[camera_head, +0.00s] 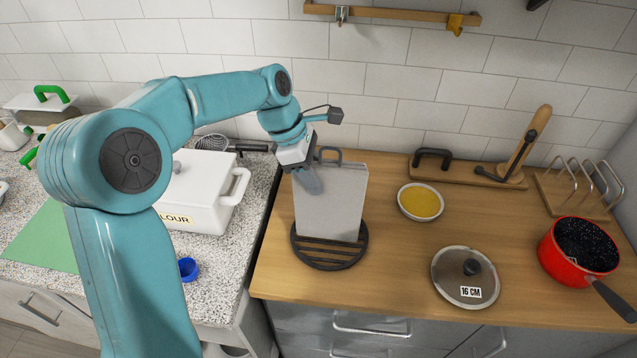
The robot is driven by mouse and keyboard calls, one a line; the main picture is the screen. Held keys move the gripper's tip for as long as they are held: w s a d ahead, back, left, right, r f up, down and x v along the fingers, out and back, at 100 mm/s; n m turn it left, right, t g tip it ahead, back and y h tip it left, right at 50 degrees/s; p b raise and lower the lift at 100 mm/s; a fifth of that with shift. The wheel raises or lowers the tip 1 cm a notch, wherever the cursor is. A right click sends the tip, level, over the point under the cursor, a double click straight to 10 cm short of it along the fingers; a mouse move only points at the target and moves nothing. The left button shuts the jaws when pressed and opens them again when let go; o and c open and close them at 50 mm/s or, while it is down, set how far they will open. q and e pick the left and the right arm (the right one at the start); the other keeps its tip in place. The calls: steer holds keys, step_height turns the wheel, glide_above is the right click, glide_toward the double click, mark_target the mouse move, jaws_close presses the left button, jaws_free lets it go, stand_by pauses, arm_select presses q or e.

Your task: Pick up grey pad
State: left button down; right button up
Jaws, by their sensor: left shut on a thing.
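My left gripper (302,166) hangs in front of the upper left of a tall light-grey block with a dark top handle (335,205). It is shut on a small, flat, rounded blue-grey piece (309,182), which looks like the grey pad. The pad points down and to the right, above the counter and overlapping the block's face in the picture. I cannot tell whether it touches the block. The fingers are small and mostly hidden. My right gripper is not in view.
The block stands on a round black trivet (331,262). A bowl of yellow contents (420,202), a glass lid (465,278) and a red pan (577,250) stand right on the wooden counter. A white flour box (196,195) and blue cup (188,268) are left.

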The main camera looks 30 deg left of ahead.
arm_select(q)
step_height(320, 180, up, 20)
steer(key=p, duration=0.2)
steer(key=shift+f, duration=0.15)
steer(key=shift+s, duration=0.1)
stand_by(0.4)
